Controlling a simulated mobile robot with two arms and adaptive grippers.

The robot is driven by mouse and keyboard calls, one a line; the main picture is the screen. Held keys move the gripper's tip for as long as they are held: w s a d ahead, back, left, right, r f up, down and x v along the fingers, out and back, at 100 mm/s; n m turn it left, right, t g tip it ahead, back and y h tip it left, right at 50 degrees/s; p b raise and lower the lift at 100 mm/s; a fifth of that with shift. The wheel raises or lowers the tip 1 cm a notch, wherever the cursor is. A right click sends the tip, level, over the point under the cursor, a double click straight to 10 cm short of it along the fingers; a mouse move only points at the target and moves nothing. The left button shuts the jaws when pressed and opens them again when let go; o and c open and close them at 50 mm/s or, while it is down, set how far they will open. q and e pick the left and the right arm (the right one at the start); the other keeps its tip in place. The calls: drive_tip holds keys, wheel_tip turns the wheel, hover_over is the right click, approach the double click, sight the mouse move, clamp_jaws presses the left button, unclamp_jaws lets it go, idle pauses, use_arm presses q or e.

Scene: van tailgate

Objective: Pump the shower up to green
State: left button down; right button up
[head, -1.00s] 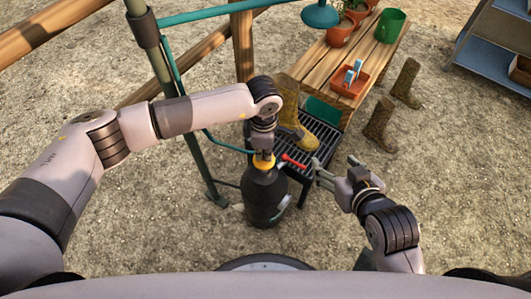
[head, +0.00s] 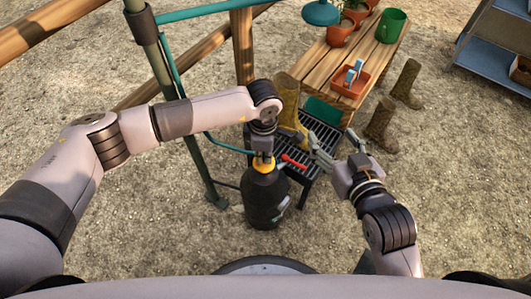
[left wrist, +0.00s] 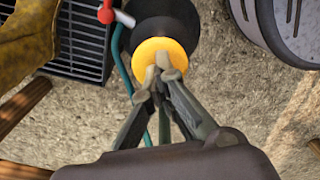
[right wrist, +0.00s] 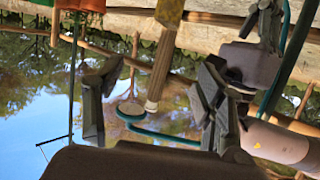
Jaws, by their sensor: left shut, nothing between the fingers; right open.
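The shower's black tank (head: 265,205) stands upright on the gravel, with a yellow top (head: 263,164). A red lever (head: 294,162) sticks out to its right. My left gripper (head: 264,157) points down at the top. In the left wrist view its fingertips (left wrist: 160,62) are together over the yellow top (left wrist: 148,48), with nothing between them; whether they touch it is unclear. My right gripper (head: 341,147) is open and empty, right of the tank and apart from it; its spread fingers show in the right wrist view (right wrist: 150,95). I cannot read any gauge colour.
A teal shower head (head: 320,12) hangs at the top, and a teal hose runs by a green post (head: 160,75). A grille (head: 318,135) and a yellow boot (head: 290,105) are behind the tank. A wooden bench (head: 345,55) with pots and brown boots (head: 380,125) stand beyond.

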use_arm(q)
drive_tip(key=shift+s+f, duration=0.1)
drive_tip(key=shift+f, duration=0.35)
drive_tip(key=shift+r, duration=0.45)
wheel_tip(320, 180, up, 2)
drive_tip(key=shift+r+p, duration=0.15)
drive_tip(key=shift+p, duration=0.65)
drive_tip(key=shift+r, duration=0.25)
drive_tip(key=shift+r+p, duration=0.7)
drive_tip(key=shift+r, duration=0.2)
use_arm(e)
drive_tip(key=s+d+f+g+h, duration=0.2)
drive_tip(key=s+d+f+g, duration=0.1)
drive_tip(key=s+f+g, duration=0.4)
wheel_tip(320, 180, down, 2)
drive_tip(key=s, duration=0.2)
drive_tip(key=shift+s+d, duration=0.35)
drive_tip(key=shift+d, duration=0.05)
drive_tip(key=shift+w+f, duration=0.1)
drive_tip(key=shift+w, duration=0.05)
